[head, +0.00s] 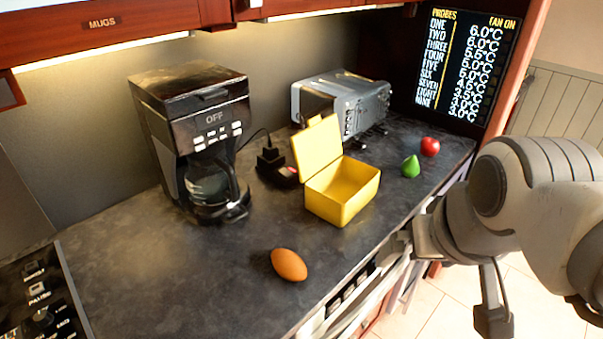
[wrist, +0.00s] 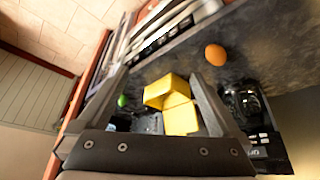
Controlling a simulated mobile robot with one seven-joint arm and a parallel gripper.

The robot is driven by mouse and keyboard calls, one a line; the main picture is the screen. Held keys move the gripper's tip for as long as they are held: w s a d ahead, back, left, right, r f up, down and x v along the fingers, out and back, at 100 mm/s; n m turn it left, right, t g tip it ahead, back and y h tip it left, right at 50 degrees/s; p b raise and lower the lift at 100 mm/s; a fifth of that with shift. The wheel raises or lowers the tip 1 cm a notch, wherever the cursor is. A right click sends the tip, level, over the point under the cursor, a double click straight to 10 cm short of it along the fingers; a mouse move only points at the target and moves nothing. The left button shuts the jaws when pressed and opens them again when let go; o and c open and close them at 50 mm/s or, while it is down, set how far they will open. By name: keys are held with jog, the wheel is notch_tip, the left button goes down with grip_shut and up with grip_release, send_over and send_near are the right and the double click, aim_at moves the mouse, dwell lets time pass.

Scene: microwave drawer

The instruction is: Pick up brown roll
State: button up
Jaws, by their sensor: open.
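The brown roll (head: 289,265) is a smooth, orange-brown, egg-shaped piece lying alone on the dark counter, near its front edge. It also shows in the wrist view (wrist: 215,54), at the upper right, outside the space between the fingers. My gripper (wrist: 158,76) is open and empty, apart from the roll. In the head view my arm is at the right, beyond the counter's front edge, and the roll is to the left of it. The fingers are hard to make out there.
An open yellow box (head: 342,200) stands mid-counter, with a green pear-like piece (head: 411,167) and a red apple (head: 430,147) farther right. A coffee maker (head: 195,140) and a toaster (head: 340,100) stand behind. The counter (head: 190,280) around the roll is clear.

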jog(key=w+a+r+n+g, duration=0.1)
jog(key=w+a+g, duration=0.1)
jog(key=w+a, duration=0.3)
jog(key=n+g+p, duration=0.1)
jog(key=n+g, duration=0.2)
send_over(288, 258)
notch_tip(288, 258, down, 6)
jog(key=shift+n, duration=0.3)
notch_tip(288, 258, down, 17)
jog(key=shift+f+b, duration=0.15)
jog(key=shift+b, duration=0.2)
jog(key=c, duration=1.4)
